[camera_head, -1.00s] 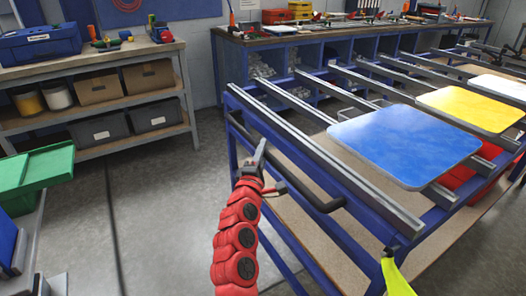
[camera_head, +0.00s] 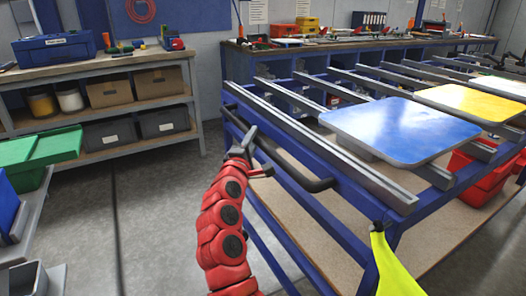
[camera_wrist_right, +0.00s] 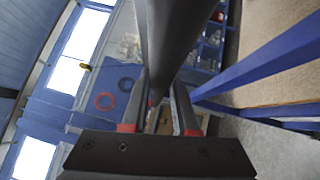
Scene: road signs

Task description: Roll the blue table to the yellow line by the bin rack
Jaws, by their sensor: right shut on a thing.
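The blue table (camera_head: 372,184) has a blue frame, grey rails on top and a dark push handle (camera_head: 305,182) along its near left side. A blue panel (camera_head: 400,130) and a yellow panel (camera_head: 478,102) lie on its rails. My right gripper (camera_head: 243,146), on the red arm, is at the far end of the handle. In the right wrist view the dark handle bar (camera_wrist_right: 178,35) runs between the fingers (camera_wrist_right: 157,112), which are shut on it. My left gripper is out of view. No yellow line shows on the visible floor.
A shelf bench (camera_head: 95,72) with boxes stands at the back left. Green bins (camera_head: 40,150) are at the left edge. A long workbench (camera_head: 300,43) stands behind the table. Grey floor (camera_head: 160,220) is clear between the bins and the table. A yellow-green cloth-like thing (camera_head: 398,270) is at the near corner.

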